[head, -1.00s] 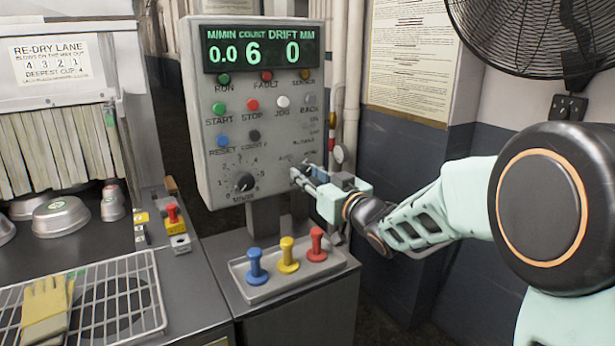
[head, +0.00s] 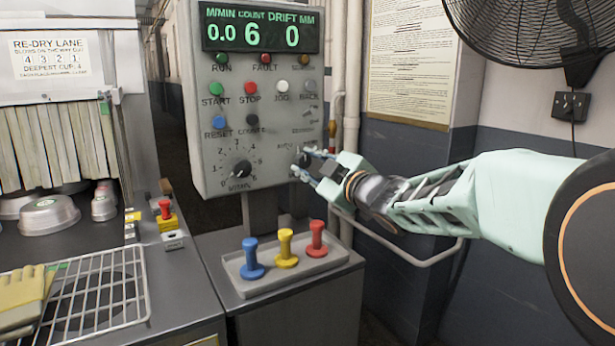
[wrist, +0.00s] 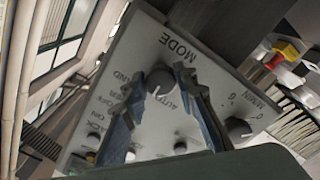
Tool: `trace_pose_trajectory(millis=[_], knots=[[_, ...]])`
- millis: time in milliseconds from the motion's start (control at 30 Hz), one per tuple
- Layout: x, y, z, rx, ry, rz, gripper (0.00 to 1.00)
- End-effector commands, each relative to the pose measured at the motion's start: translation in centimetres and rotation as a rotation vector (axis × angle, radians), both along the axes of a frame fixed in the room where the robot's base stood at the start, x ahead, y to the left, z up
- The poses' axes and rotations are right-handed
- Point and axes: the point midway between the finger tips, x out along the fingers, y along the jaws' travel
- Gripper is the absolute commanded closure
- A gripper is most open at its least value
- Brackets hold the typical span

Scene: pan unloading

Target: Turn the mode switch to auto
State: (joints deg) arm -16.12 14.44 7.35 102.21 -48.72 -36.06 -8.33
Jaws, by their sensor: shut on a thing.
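The mode switch is a dark round knob on the front of the grey control panel, low on its right side in the head view. In the wrist view the knob (wrist: 160,82) sits between my two fingertips, below the MODE lettering, with the AUTO lettering beside it. A pale pointer line shows on the knob; I cannot tell exactly which label it meets. My gripper (head: 304,165) reaches in from the right and is shut on the knob. In the head view my fingers partly cover the switch and its lettering.
The speed dial (head: 241,168) is left of the switch, with several push buttons above. Below stands a tray (head: 333,262) with blue, yellow and red pegs. A pipe rail (head: 420,262) runs under my arm. A fan (head: 530,30) hangs at upper right.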

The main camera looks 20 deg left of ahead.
Motion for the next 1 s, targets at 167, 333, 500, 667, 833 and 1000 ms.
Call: trace_pose_trajectory(millis=[167, 333, 500, 667, 833, 1000], knots=[[0.03, -0.07, -0.38, -0.109, -0.13, -0.001, 0.98], [0.05, -0.07, -0.34, -0.213, -0.25, -0.002, 0.98], [0.07, -0.07, -0.27, -0.306, -0.358, -0.002, 0.98], [0.05, -0.07, -0.18, -0.377, -0.441, -0.001, 0.98], [0.04, -0.06, -0.04, -0.431, -0.504, -0.001, 0.98], [0.06, -0.06, 0.03, -0.462, -0.54, -0.001, 0.98]])
